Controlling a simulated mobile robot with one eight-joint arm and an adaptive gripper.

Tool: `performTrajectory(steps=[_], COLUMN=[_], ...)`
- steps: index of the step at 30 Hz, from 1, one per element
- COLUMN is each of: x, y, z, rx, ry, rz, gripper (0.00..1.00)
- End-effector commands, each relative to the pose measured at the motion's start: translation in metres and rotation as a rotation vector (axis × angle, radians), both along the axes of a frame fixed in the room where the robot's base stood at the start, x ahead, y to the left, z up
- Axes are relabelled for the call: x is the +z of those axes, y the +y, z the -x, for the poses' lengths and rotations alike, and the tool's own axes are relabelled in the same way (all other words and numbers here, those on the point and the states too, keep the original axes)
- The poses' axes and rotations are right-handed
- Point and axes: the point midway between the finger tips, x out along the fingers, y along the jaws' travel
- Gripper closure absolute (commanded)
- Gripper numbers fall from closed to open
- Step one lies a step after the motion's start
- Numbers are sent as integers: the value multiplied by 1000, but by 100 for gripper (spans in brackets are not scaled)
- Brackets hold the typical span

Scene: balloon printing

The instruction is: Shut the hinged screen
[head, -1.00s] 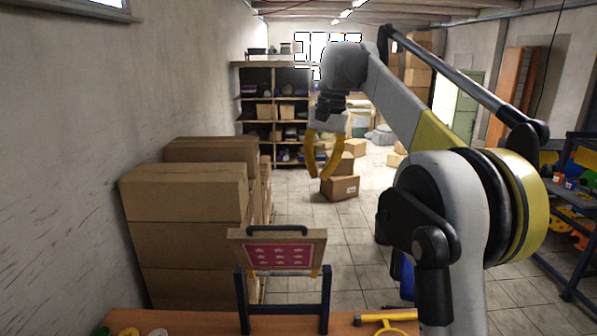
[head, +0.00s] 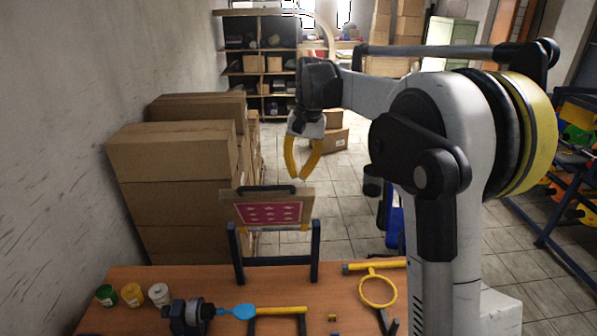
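The hinged screen (head: 267,211) is a wooden frame with a pink panel of pale stars and a dark handle (head: 265,190) along its top edge. It stands raised, tilted up, on a dark blue stand (head: 279,263) at the back of the wooden table. My gripper (head: 299,178) hangs with its yellow fingers pointing down, just above and to the right of the handle in the head view. The fingers have a gap between them and hold nothing. Depth between the fingers and the handle is hard to tell, but no contact shows.
A blue balloon (head: 236,311) lies on the table (head: 205,277) in front of the stand, beside a dark clamp-like device (head: 187,315). Several paint jars (head: 132,294) stand left. A yellow ring tool (head: 378,290) lies right. Stacked cardboard boxes (head: 170,160) stand behind left.

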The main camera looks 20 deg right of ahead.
Motion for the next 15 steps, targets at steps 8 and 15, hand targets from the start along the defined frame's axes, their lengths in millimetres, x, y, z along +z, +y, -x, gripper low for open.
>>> performTrajectory(steps=[8,15], x=[-5,-6], y=[3,3], z=[5,5], rx=[0,1], ry=[0,-1], rz=[0,0], gripper=[100,100])
